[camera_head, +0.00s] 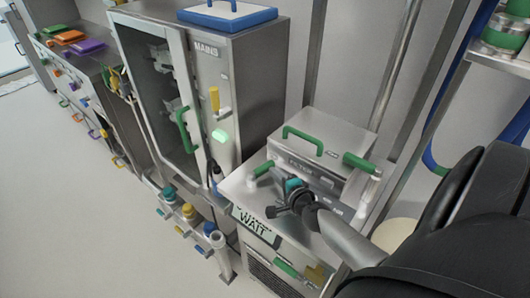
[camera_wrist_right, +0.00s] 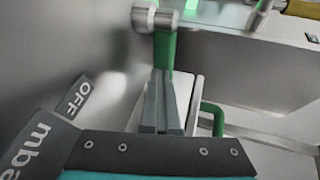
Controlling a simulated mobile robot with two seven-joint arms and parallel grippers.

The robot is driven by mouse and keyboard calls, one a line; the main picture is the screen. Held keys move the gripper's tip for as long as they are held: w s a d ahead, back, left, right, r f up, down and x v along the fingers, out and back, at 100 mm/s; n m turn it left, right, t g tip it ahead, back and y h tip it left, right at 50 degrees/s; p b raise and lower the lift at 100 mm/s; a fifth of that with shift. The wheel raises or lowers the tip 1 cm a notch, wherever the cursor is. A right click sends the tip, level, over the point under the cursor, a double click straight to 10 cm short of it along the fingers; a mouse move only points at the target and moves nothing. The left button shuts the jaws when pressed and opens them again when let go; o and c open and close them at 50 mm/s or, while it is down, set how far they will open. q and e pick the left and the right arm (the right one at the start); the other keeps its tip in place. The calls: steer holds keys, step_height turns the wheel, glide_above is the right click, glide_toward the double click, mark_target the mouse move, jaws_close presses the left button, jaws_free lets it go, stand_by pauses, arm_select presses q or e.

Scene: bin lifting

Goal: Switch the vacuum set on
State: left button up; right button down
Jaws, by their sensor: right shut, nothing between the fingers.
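The vacuum set (camera_head: 235,187) is a grey metal cabinet with a box marked FILTER (camera_head: 301,168) on top. Its display (camera_head: 256,226) reads WAIT, with another line of text partly hidden. A short green-gripped part (camera_head: 263,168) is on its left and a green lever (camera_head: 358,162) on its right. My right gripper (camera_head: 276,207) is over the top, in front of the filter box. In the right wrist view its fingers (camera_wrist_right: 163,80) are shut and empty, close to a green lever with a metal end (camera_wrist_right: 164,50); contact is unclear. An OFF label (camera_wrist_right: 73,97) is at left.
The MAINS cabinet (camera_head: 262,60) stands left of the vacuum set, with a lit green lamp (camera_head: 220,136) and a yellow handle (camera_head: 214,99). A low rack of bottles (camera_head: 190,214) is in front. A shelf upright (camera_head: 402,85) rises behind. Floor at left is clear.

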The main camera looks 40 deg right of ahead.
steer(key=shift+w+d+f+n+y+b, duration=0.15)
steer(key=shift+d+n+y+b, duration=0.1)
steer(key=shift+n+y+b, duration=0.3)
steer(key=shift+w+d+f+n+y+b, duration=0.1)
steer(key=shift+d+f+n+y+b, duration=0.1)
steer(key=shift+n+y+b, duration=0.3)
steer(key=shift+r+y+b, duration=0.15)
steer(key=shift+y+b, duration=0.2)
steer(key=shift+w, duration=0.35)
steer(key=shift+r, duration=0.1)
steer(key=shift+r+p, duration=0.4)
steer(key=shift+r, duration=0.05)
step_height(320, 180, up, 19)
steer(key=p, duration=1.5)
steer(key=shift+n, duration=0.25)
